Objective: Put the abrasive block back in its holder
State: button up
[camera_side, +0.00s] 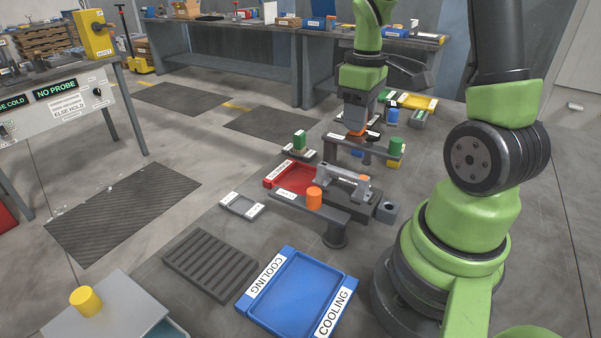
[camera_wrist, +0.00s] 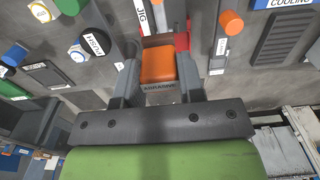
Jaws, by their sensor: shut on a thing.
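The abrasive block (camera_wrist: 158,66) is orange, with a label reading ABRASIVE along its near edge in the wrist view. My gripper (camera_wrist: 157,72) is shut on it, one grey finger on each side. In the side view my gripper (camera_side: 358,122) points down and the orange block (camera_side: 357,131) shows at its tips, over or near a grey stand (camera_side: 375,148). I cannot tell whether the block touches anything below. Labels at the holders are too small to read, so I cannot tell which one is the block's holder.
A red tray (camera_side: 286,178), a grey fixture (camera_side: 345,184) and a post with an orange cylinder (camera_side: 314,197) stand nearer the side camera. A green cylinder (camera_side: 397,145) is close right of my gripper. A small grey tray (camera_side: 242,206) and blue COOLING tray (camera_side: 293,292) lie empty.

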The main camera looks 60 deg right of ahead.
jog(key=w+a+f, duration=0.3)
jog(key=w+a, duration=0.3)
jog(key=w, duration=0.3)
jog(key=w+a+f, duration=0.2)
jog(key=w+a, duration=0.5)
jog(key=w, duration=0.2)
jog(key=shift+w+a+f, duration=0.1)
jog(key=shift+w+f, duration=0.05)
jog(key=shift+f, duration=1.55)
jog(key=shift+w+a+f, duration=0.1)
jog(key=shift+f, duration=1.65)
jog(key=shift+w+a+f, duration=0.1)
jog(key=shift+w+f, duration=0.05)
jog(key=shift+f, duration=1.55)
jog(key=shift+f, duration=0.15)
jog(key=o, duration=1.1)
jog(key=shift+c, duration=0.2)
